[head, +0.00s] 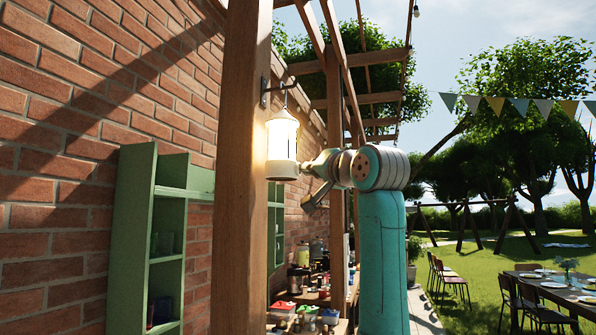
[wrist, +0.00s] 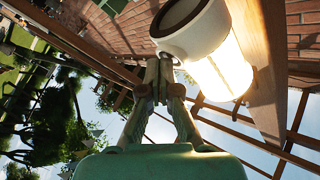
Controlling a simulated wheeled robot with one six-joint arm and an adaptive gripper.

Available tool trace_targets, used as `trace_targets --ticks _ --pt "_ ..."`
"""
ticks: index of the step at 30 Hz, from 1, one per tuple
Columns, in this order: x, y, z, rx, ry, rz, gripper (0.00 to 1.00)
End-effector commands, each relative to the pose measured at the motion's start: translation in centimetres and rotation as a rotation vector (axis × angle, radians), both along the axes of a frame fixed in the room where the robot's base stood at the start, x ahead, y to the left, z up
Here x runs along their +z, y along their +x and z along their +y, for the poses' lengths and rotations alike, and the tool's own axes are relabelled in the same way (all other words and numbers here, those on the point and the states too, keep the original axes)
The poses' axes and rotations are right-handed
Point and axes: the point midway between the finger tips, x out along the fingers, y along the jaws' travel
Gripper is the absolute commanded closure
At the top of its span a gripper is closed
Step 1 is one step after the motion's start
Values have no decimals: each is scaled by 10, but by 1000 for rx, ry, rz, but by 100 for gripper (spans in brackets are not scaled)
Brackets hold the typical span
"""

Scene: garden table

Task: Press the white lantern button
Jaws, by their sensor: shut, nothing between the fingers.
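The white lantern (head: 282,140) hangs from a dark bracket on the wooden post, and its glass glows brightly. It also shows large in the wrist view (wrist: 215,65), its pale base toward the upper left. My gripper (head: 302,168) is at the lower right side of the lantern, close to its base. In the wrist view my gripper (wrist: 163,62) is shut and empty, its fingertips at the edge of the lantern's base. I cannot tell for sure whether they touch. The button itself is not clearly visible; the fingertips may hide it.
The wooden post (head: 240,170) stands just left of the lantern. A green shelf (head: 135,235) is on the brick wall (head: 60,160). A workbench (head: 340,298) with several jars and boxes stands below. A dining table (head: 560,290) is at the right, with open grass behind it.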

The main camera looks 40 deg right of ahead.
Motion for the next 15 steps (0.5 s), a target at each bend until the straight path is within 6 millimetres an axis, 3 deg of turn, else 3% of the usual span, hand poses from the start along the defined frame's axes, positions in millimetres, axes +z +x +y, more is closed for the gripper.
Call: trace_targets --ticks 15 --pt "0 -7 -6 1 0 1 100"
